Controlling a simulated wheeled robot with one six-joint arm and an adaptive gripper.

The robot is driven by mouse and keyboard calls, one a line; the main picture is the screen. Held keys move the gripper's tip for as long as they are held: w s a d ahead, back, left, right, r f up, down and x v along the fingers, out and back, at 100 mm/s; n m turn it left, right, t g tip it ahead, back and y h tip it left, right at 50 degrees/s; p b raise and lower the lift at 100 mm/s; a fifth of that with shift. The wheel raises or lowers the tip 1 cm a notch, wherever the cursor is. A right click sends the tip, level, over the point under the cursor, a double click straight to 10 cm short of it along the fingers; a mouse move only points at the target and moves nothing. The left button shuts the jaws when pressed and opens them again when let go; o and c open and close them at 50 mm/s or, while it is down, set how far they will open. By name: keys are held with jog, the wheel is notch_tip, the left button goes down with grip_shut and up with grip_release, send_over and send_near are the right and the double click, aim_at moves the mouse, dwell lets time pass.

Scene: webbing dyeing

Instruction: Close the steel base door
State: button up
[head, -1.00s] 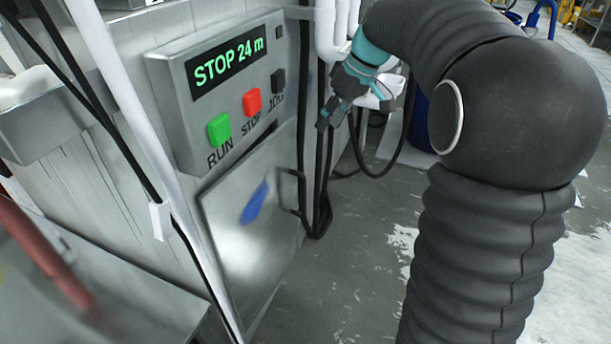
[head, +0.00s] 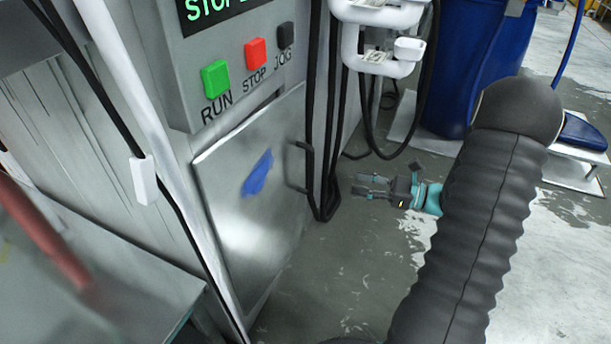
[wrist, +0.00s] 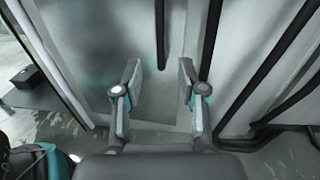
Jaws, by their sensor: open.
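The steel base door (head: 235,225) is a plain metal panel with a blue smear, below the control box. A dark gap shows along part of its top edge; I cannot tell how far it stands from its frame. Its black bar handle (head: 301,168) is on the right side. My gripper (head: 366,187) is open and empty, to the right of the handle and apart from it, with its fingers pointing left. In the wrist view, the door (wrist: 110,55) is ahead, and the dark handle (wrist: 160,35) lies between and beyond my open fingers (wrist: 160,85).
The control box (head: 225,75) has RUN, STOP and JOG buttons above the door. Black cables (head: 328,150) hang just right of the handle. A blue barrel (head: 455,85) stands behind, and a metal table (head: 130,285) is at the lower left. The floor (head: 330,260) before the door is clear.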

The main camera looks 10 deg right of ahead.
send_over(311, 190)
jog(key=shift+w+b, duration=0.3)
jog(key=shift+w, duration=0.1)
dwell(0.3)
grip_shut()
